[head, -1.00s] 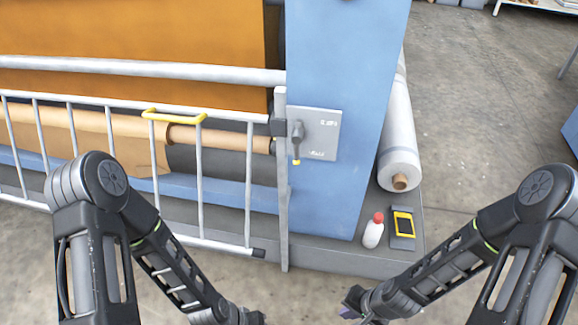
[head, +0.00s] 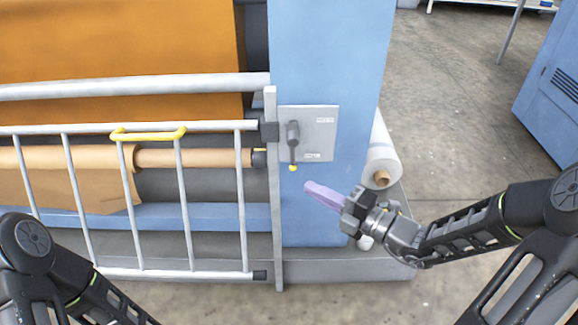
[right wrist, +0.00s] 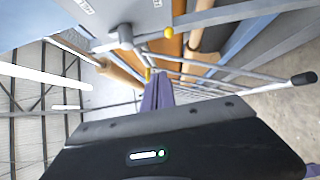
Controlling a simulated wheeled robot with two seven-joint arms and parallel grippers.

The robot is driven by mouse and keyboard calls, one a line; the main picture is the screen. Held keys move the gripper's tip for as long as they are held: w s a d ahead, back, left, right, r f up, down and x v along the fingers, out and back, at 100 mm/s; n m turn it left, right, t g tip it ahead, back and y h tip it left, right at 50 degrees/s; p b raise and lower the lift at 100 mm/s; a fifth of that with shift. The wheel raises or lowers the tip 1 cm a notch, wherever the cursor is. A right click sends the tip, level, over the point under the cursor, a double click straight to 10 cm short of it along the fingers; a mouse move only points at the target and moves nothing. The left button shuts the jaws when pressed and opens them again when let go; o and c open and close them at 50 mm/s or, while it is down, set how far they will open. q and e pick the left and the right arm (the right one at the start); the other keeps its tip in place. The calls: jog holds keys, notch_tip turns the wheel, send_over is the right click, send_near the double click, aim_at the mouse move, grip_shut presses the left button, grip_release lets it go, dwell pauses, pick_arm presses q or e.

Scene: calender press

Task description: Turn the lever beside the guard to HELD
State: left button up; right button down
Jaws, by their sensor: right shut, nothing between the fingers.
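The lever (head: 293,140) is a dark grey handle with a yellow tip, mounted on a light grey plate (head: 322,135) on the blue machine post. It hangs pointing down; the plate's printed labels are too small to read. The guard (head: 180,205) is a grey barred gate with a yellow handle, just left of the post. My right gripper (head: 312,188), with purple fingers, is shut and empty, below and slightly right of the lever tip, apart from it. In the right wrist view the purple fingers (right wrist: 158,92) point toward the lever's yellow tip (right wrist: 147,75). My left gripper is out of view.
A white roll (head: 381,160) stands right of the post. A blue cabinet (head: 555,95) stands at far right. Open floor lies between.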

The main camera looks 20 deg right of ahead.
aim_at(294, 167)
jog(key=shift+w+a+f, duration=0.1)
jog(key=shift+a, duration=0.05)
jog(key=w+b, duration=0.1)
jog(key=w, duration=0.2)
jog(key=w+a+b, duration=0.1)
jog(key=w, duration=0.2)
jog(key=w+a, duration=0.1)
jog(key=w, duration=0.2)
jog(key=shift+a+b, duration=0.25)
jog(key=shift+b, duration=0.15)
jog(key=shift+d, duration=0.1)
